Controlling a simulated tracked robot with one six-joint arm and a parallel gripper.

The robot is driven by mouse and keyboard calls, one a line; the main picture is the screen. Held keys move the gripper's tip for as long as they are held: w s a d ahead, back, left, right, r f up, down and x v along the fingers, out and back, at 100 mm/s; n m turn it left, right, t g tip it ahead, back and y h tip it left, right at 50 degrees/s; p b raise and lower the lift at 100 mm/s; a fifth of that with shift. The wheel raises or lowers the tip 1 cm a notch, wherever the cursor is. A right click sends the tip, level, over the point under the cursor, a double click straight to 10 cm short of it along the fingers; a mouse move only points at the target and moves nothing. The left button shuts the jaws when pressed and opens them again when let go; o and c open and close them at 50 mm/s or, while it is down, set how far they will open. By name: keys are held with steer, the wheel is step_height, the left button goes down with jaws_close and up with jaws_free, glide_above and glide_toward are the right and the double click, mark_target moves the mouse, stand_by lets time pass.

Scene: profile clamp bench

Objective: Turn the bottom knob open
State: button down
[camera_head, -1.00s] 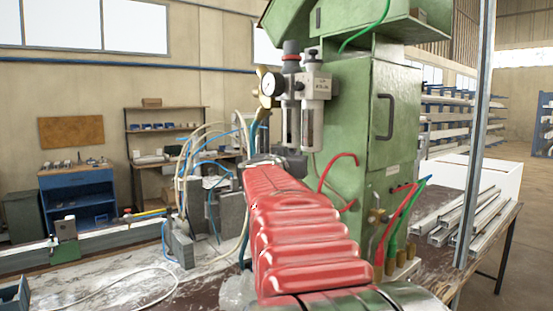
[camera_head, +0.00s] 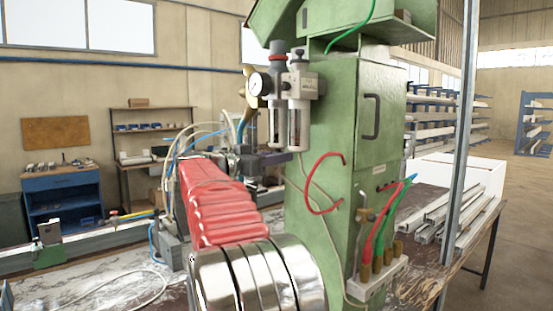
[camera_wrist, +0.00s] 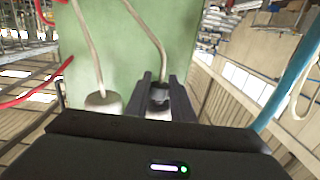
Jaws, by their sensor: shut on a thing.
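The filter-regulator unit has a round gauge (camera_head: 259,85), a red-ringed top knob (camera_head: 278,55) and two bowls (camera_head: 299,125) hanging side by side on the green cabinet. The other pale bowl (camera_wrist: 103,103) shows to the left, apart from the fingers. In the head view the knob is hidden by my gripper.
A thin hose (camera_wrist: 147,27) runs close to my fingers in the wrist view. A red hose loop (camera_head: 325,185) hangs on the cabinet (camera_head: 340,130). Hoses and grey blocks (camera_head: 172,245) are on the bench to the left. Metal profiles (camera_head: 455,215) lie at the right.

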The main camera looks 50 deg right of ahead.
steer(key=shift+w+m+g+y, duration=0.1)
steer(key=shift+m+g+y, duration=0.35)
steer(key=shift+m+g, duration=0.7)
steer(key=shift+w+m+g+y, duration=0.1)
steer(key=shift+m+g+y, duration=0.45)
steer(key=shift+g, duration=1)
steer(key=shift+s+m+g+y, duration=0.1)
steer(key=shift+m+g+y, duration=1.1)
steer(key=shift+m+g, duration=0.4)
steer(key=c, duration=1.7)
jaws_free()
steer(key=shift+c, duration=0.2)
steer(key=shift+o, duration=1)
steer(key=shift+g, duration=0.3)
